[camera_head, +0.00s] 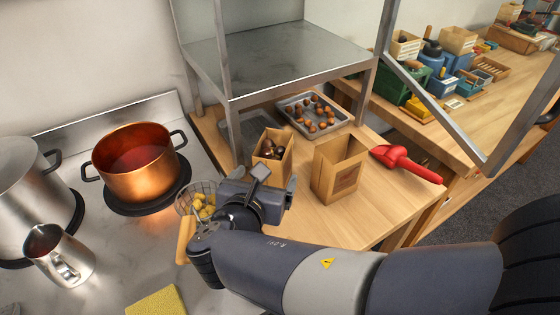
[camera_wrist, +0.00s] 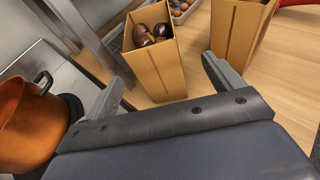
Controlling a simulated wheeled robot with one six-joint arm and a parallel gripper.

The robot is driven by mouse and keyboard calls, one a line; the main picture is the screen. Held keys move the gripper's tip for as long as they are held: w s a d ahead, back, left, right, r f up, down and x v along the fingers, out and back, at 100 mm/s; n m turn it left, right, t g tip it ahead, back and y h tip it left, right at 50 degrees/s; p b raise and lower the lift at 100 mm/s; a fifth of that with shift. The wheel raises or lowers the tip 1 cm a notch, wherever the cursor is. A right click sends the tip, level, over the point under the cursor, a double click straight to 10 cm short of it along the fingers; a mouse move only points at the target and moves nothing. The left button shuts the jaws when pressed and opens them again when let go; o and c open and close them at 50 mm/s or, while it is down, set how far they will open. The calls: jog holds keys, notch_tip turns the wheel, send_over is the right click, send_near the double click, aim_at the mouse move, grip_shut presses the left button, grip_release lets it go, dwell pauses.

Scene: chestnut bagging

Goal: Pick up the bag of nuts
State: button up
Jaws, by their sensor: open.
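The bag of nuts (camera_head: 272,155) is an open-topped brown paper bag standing upright on the wooden counter, with dark chestnuts at its mouth. In the wrist view the bag (camera_wrist: 160,72) stands ahead of my gripper (camera_wrist: 162,82), between the directions of the two fingers. My gripper (camera_head: 277,190) is open and empty, just in front of the bag in the head view. A second brown paper bag (camera_head: 339,168), with a dark label, stands to the right; no nuts show in it. It also shows in the wrist view (camera_wrist: 238,32). The lower part of the nut bag is partly hidden in the head view.
A metal tray of chestnuts (camera_head: 345,119) lies behind the bags, and a red scoop (camera_head: 405,163) lies right. A metal shelf frame (camera_head: 231,130) rises close left of the nut bag. A copper pot (camera_head: 135,174) and a wire basket (camera_head: 186,198) are left.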

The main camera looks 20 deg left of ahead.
jog(key=x, duration=0.7)
jog(key=shift+w+a+f, duration=0.2)
jog(key=shift+w+a, duration=0.05)
jog(key=c, duration=1.8)
jog(key=shift+r, duration=0.1)
jog(key=shift+r, duration=0.55)
jog(key=s+d, duration=0.3)
jog(key=d, duration=0.1)
jog(key=s+d+r, duration=0.1)
jog(key=s+d, duration=0.3)
jog(key=d, duration=0.1)
jog(key=s+d+r, duration=0.1)
jog(key=s+d, duration=0.3)
jog(key=d, duration=0.1)
jog(key=shift+s+r, duration=0.15)
